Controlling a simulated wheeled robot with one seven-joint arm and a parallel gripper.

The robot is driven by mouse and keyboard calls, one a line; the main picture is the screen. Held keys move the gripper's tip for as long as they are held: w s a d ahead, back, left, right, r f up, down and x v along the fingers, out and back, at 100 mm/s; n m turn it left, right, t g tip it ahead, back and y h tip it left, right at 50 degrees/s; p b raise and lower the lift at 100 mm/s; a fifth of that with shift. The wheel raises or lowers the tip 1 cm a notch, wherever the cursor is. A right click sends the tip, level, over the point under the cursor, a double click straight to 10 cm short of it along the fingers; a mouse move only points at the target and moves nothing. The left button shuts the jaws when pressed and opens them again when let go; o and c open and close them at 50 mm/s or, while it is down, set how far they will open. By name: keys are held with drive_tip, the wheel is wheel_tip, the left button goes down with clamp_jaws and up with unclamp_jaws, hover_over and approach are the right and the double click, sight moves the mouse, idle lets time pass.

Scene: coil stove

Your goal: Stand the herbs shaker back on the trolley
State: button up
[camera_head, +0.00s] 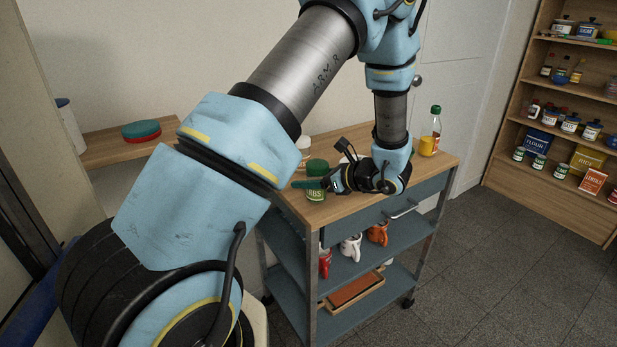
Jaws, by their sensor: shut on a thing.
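The herbs shaker (316,195) has a green lid and a green label with the letters "BS" showing. It is upright at the left end of the trolley (442,167), over its wooden top. My gripper (318,184) reaches in from the right, level with the shaker's middle, and is shut on it. The fingers cover part of the label. I cannot tell whether the shaker's base touches the wood.
A bottle with a green cap (436,116) and a yellow container (427,146) stand at the trolley's far right. A pale object (304,143) is partly hidden behind my arm. The wood in front of the bottle is clear.

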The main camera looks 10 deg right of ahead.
drive_tip(key=shift+f, duration=0.1)
drive_tip(key=shift+f, duration=0.15)
drive_tip(key=o, duration=1.4)
drive_tip(key=shift+r, duration=0.3)
drive_tip(key=shift+s+d, duration=0.2)
drive_tip(key=shift+d, duration=0.1)
drive_tip(key=b+v, duration=0.3)
drive_tip(key=v, duration=0.8)
drive_tip(key=shift+s+r, duration=0.15)
